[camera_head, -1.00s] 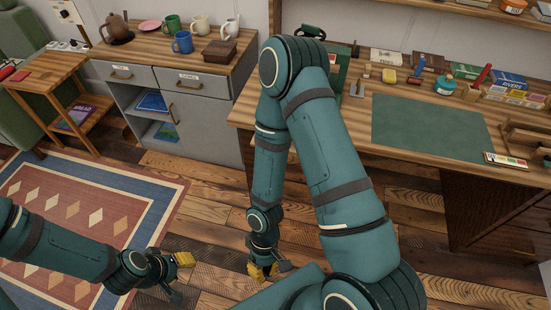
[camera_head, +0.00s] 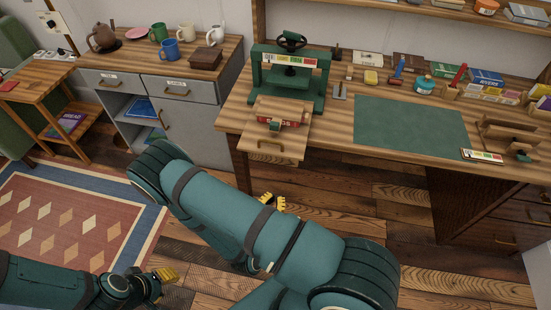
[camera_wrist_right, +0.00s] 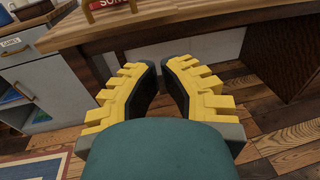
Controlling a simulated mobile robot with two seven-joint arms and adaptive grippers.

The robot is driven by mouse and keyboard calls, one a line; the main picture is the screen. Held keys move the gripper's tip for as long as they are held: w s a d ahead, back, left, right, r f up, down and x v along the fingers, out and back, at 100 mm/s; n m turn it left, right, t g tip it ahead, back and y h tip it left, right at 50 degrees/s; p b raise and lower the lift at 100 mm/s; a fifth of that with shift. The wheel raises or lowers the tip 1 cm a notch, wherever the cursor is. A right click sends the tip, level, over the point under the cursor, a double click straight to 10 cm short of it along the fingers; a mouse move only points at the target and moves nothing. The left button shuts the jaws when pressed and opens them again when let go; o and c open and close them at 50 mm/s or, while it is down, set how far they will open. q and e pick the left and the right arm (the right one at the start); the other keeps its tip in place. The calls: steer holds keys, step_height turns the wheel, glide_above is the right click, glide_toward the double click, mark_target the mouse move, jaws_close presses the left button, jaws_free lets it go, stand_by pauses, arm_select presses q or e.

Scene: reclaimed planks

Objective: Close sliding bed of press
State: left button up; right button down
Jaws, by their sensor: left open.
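The green press (camera_head: 318,85) stands on the wooden desk with a black handwheel on top. Its wooden sliding bed (camera_head: 290,143) is pulled out past the desk's front edge and has a handle at its front. A red book (camera_head: 283,119) with a small object on it lies on the bed; the book's edge also shows in the right wrist view (camera_wrist_right: 112,4). My right gripper (camera_head: 272,202) is below and in front of the bed, apart from it. Its yellow fingers show a narrow gap with nothing between them. My left gripper (camera_head: 163,276) is open and empty, low over the floor by the rug.
The green mat (camera_head: 410,126) lies right of the press, with tools and boxes behind it. A grey cabinet (camera_head: 190,105) with mugs on top stands left of the desk. My right arm crosses the lower middle. The space before the bed is clear.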

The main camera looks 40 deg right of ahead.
steer(key=w+a+n+t+y, duration=0.1)
steer(key=w+a+n+t, duration=0.1)
steer(key=t, duration=0.1)
arm_select(q)
steer(key=shift+s+f+b, duration=0.25)
steer(key=shift+f+b, duration=0.15)
steer(key=shift+b, duration=0.1)
arm_select(e)
glide_toward(277, 156)
steer(key=x, duration=0.8)
steer(key=shift+w+f, duration=0.1)
arm_select(q)
steer(key=shift+d, duration=0.2)
arm_select(e)
steer(key=shift+w, duration=0.15)
